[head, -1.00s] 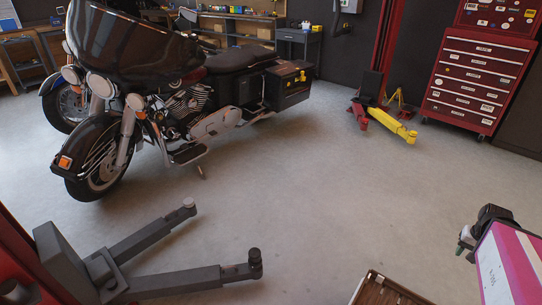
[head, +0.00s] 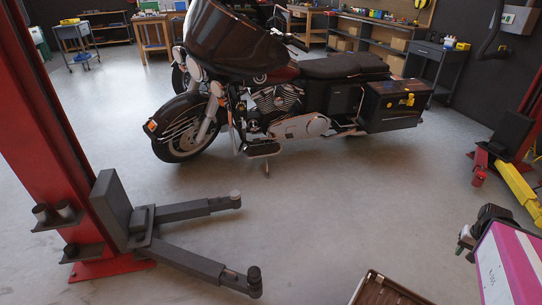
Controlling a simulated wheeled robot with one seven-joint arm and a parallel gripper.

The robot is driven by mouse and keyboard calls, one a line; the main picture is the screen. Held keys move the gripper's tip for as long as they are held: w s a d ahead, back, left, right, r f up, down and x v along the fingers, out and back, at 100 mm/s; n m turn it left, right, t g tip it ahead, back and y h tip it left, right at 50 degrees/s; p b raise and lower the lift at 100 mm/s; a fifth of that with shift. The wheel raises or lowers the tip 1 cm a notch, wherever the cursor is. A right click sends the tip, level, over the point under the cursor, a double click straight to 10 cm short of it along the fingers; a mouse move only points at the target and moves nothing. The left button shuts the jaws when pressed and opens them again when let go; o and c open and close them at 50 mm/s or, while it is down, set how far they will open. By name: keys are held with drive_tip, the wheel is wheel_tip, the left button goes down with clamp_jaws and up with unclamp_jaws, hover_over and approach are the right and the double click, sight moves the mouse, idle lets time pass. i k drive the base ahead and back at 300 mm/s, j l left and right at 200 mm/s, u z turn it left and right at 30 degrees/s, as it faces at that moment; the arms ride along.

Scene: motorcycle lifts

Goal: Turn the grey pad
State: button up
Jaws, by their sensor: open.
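The grey pad (head: 235,195) is a small light-grey round piece standing on the tip of the farther of two dark lift arms at the lower left. A darker pad (head: 254,275) stands on the tip of the nearer lift arm (head: 190,262). My gripper (head: 464,244) is at the lower right, folded beside my pink-and-white body part. It is open, small in the picture, with nothing seen in it. It is well to the right of both pads and touches neither.
A red lift post (head: 45,130) with a dark carriage rises at the left. A black motorcycle (head: 290,105) stands on its side stand behind the arms. A yellow lift arm (head: 517,182) is at the right. The grey floor (head: 360,215) between the pads and my gripper is clear.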

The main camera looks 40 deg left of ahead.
sight(235, 194)
drive_tip(key=i+j+u, duration=0.1)
drive_tip(key=i+u, duration=0.75)
drive_tip(key=i+l+u, duration=0.25)
drive_tip(key=i+u, duration=0.15)
drive_tip(key=i+l+u, duration=0.55)
drive_tip(key=i+u, duration=0.3)
drive_tip(key=i+l+u, duration=0.2)
drive_tip(key=u, duration=0.3)
drive_tip(key=i+l+u, duration=0.25)
drive_tip(key=u, duration=0.2)
drive_tip(key=l, duration=0.1)
